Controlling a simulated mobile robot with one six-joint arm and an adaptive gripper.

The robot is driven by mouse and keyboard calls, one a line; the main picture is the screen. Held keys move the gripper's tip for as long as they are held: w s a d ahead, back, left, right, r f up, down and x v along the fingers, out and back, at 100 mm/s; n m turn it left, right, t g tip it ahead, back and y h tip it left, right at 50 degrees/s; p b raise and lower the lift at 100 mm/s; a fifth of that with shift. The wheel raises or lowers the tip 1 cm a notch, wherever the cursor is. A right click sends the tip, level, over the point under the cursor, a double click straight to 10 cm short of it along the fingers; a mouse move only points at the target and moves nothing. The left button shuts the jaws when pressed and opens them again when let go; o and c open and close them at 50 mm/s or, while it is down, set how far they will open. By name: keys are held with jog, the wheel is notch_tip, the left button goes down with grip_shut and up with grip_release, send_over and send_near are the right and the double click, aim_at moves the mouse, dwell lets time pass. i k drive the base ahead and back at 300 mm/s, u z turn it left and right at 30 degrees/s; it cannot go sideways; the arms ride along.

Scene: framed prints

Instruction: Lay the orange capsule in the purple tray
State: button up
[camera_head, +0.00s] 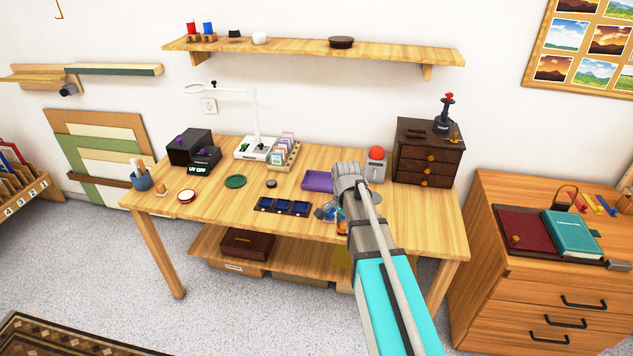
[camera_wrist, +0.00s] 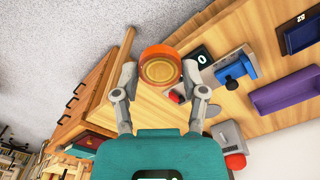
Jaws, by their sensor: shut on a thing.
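The orange capsule (camera_wrist: 148,52), round with a gold disc showing in its face, sits between the two fingertips of my gripper (camera_wrist: 159,74) in the wrist view. My gripper is shut on it, and the capsule is held above the wooden table. In the head view my gripper (camera_head: 331,212) is partly hidden by my arm, and only a little orange shows there. The purple tray (camera_wrist: 287,92) lies to the right of the capsule in the wrist view, apart from it. In the head view the purple tray (camera_head: 317,181) lies left of my wrist and looks empty.
Dark blue compartments (camera_head: 283,206) lie on the table in front of the tray. A grey box with a red dome (camera_head: 376,154) and a brown drawer chest (camera_head: 428,152) stand to the right. A blue clamp-like thing (camera_wrist: 234,68) stands between capsule and tray in the wrist view.

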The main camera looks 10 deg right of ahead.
aim_at(323, 184)
jog(key=i, duration=0.85)
jog(key=z, duration=0.05)
